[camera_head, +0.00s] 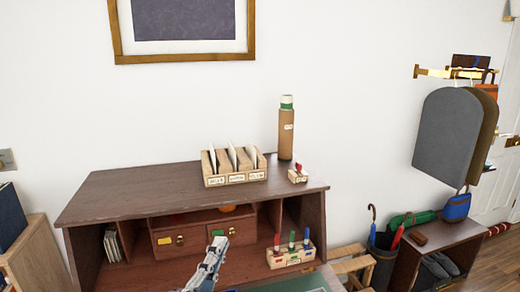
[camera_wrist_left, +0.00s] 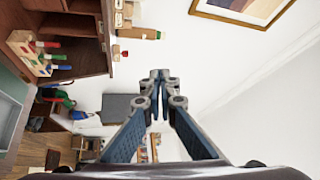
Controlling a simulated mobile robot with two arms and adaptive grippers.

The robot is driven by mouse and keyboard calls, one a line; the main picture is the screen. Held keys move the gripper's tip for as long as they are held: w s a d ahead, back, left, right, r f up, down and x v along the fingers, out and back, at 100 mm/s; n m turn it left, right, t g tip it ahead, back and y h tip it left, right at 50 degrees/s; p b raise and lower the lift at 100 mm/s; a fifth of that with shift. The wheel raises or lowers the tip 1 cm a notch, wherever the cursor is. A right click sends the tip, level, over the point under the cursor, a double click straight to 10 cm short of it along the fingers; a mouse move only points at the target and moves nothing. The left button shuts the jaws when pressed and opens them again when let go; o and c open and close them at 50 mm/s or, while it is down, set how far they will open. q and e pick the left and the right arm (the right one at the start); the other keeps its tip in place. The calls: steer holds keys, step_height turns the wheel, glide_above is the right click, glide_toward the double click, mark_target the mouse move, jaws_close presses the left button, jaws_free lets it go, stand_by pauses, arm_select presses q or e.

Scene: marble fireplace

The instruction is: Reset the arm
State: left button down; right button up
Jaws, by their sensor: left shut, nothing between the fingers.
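My left gripper (camera_head: 214,250) shows at the lower middle of the head view, in front of the desk (camera_head: 130,193), below its top. In the left wrist view the fingertips of my left gripper (camera_wrist_left: 159,76) meet, shut and empty. The wrist view is turned sideways, with the desk at its upper left. My right gripper is in neither view.
On the desk top stand a wooden letter sorter (camera_head: 234,180), a cardboard tube (camera_head: 286,135) and a small block (camera_head: 298,175). A wooden holder with coloured pieces (camera_head: 291,257) sits below. An umbrella stand (camera_head: 381,262) and low cabinet (camera_head: 446,240) are at right.

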arm_select(q)
steer(key=s+a+f+n+g+y, duration=0.2)
steer(key=s+a+f+n+g, duration=0.15)
steer(key=f, duration=0.35)
steer(key=s+a+f+n+g+y, duration=0.2)
steer(key=a+f+n, duration=0.2)
steer(key=f, duration=0.4)
steer(key=s+a+f+n+g+y, duration=0.2)
steer(key=s+a+f+n+g, duration=0.15)
steer(key=f, duration=0.35)
steer(key=s+a+f+n+g, duration=0.1)
steer(key=s+f+n+g, duration=0.25)
steer(key=s+f, duration=0.4)
steer(key=s+f+n+g, duration=0.3)
steer(key=s+f+g, duration=0.1)
steer(key=s, duration=0.6)
step_height(320, 180, down, 27)
steer(key=s+g, duration=0.1)
steer(key=s, duration=0.2)
steer(key=s+a+f+g, duration=0.1)
steer(key=s+a+f, duration=0.2)
steer(key=s+f, duration=1.2)
steer(key=shift+s+f+m+h, duration=0.3)
steer(key=shift+s+m, duration=0.15)
steer(key=shift+s, duration=0.15)
